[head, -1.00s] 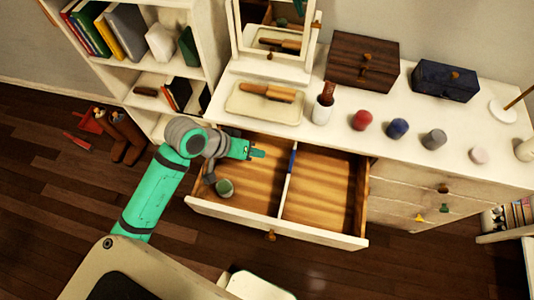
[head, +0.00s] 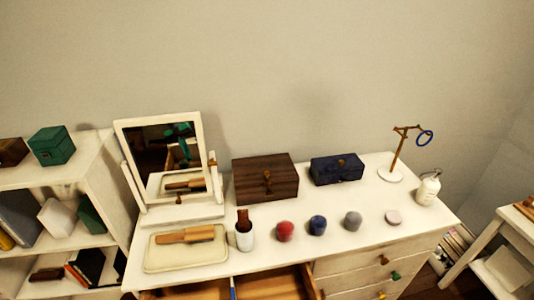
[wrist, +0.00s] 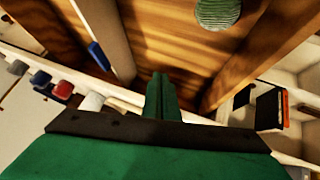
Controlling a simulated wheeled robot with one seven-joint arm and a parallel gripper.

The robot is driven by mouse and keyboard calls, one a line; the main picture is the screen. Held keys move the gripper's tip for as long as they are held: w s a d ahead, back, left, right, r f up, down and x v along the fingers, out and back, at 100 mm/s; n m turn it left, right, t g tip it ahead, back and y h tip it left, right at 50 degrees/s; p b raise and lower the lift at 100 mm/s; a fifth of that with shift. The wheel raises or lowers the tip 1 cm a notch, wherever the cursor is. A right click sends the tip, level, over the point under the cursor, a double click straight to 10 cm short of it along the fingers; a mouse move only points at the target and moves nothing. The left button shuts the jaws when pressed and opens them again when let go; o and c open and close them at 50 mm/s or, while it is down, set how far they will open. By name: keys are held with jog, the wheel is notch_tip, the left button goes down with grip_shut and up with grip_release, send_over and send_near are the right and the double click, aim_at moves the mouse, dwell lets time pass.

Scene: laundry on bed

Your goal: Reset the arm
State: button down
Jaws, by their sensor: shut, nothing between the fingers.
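My gripper (wrist: 161,95) shows in the wrist view as green fingers pressed together with nothing between them. It points over the open wooden drawer (wrist: 185,50) of the white dresser (head: 270,262). A round green striped item (wrist: 217,12) lies in the drawer beyond the fingertips, apart from them. A blue item (wrist: 98,56) sits on the drawer's white divider. In the head view only the back part of the drawer (head: 275,285) shows at the bottom edge. My arm is outside the head view, apart from a green shape in the mirror.
The dresser top holds a mirror (head: 160,150), a tray with a brush (head: 185,235), a white cup (head: 244,237), several coloured round items, a brown box (head: 265,178), a dark blue box (head: 337,169), a stand (head: 397,155) and a bottle (head: 428,190). A bookshelf (head: 100,190) stands left.

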jog(key=s+d+f+t+y, duration=0.3)
jog(key=s+t, duration=0.1)
jog(key=s, duration=0.2)
jog(key=s+d+r+t, duration=0.1)
jog(key=d, duration=0.3)
jog(key=s+d+r+t, duration=0.1)
jog(key=s+d, duration=0.1)
jog(key=d, duration=0.2)
jog(key=s+d+r+m+t, duration=0.1)
jog(key=d, duration=0.3)
jog(key=shift+s+d+r, duration=0.15)
jog(key=shift+s+r, duration=0.15)
jog(key=shift+s, duration=0.1)
jog(key=s+d+m+h, duration=0.1)
jog(key=s+d, duration=0.6)
jog(key=d, duration=0.2)
jog(key=shift+d+r, duration=0.15)
jog(key=shift+r, duration=0.1)
